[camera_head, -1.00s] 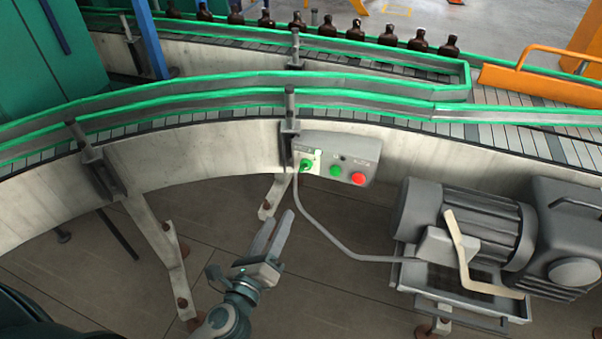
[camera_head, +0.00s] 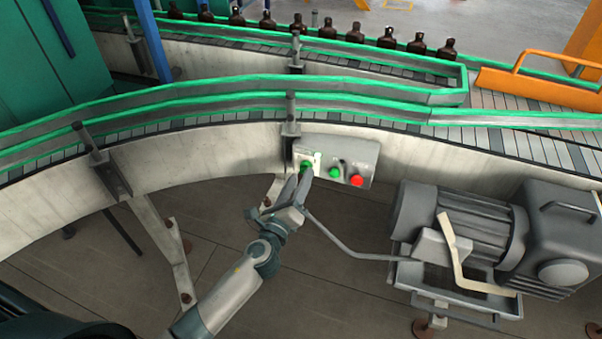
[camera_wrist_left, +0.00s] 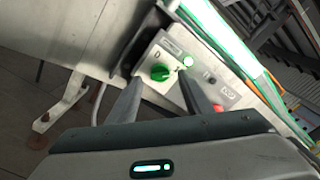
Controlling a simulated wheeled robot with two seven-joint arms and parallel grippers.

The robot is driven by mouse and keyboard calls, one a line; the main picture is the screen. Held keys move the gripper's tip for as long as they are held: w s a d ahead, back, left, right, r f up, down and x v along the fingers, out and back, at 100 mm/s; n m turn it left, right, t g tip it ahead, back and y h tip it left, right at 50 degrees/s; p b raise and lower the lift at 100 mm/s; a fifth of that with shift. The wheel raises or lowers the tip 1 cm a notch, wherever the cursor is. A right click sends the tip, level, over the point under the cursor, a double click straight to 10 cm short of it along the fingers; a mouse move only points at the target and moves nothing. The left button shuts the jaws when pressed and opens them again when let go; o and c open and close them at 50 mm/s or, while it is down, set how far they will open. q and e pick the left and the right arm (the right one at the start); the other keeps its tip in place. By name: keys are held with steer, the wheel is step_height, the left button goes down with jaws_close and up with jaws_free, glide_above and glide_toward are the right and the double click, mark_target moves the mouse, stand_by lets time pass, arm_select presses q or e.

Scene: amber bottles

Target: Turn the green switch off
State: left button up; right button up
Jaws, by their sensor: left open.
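The green switch (camera_head: 306,164) is a rotary knob at the left end of a grey control box on the conveyor's side. In the left wrist view the green knob (camera_wrist_left: 160,72) shows between and just beyond my fingers. My left gripper (camera_head: 298,178) is open, its fingertips just below the knob; in the left wrist view the gripper (camera_wrist_left: 158,92) has its two fingers apart. I cannot tell whether a finger touches the knob. The control box (camera_head: 366,150) also carries a green button (camera_head: 335,172) and a red button (camera_head: 357,181). My right gripper is not in view.
A grey motor (camera_head: 458,230) stands at the right on a frame. A grey cable (camera_head: 345,248) runs from the box towards it. The conveyor (camera_head: 220,150) with green rails crosses above. Several amber bottles (camera_head: 355,34) stand at the back. The floor below is mostly open.

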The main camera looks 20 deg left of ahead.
mark_target(305, 168)
arm_select(q)
steer(key=shift+w, duration=1.2)
steer(key=c, duration=1.1)
steer(key=shift+o, duration=0.2)
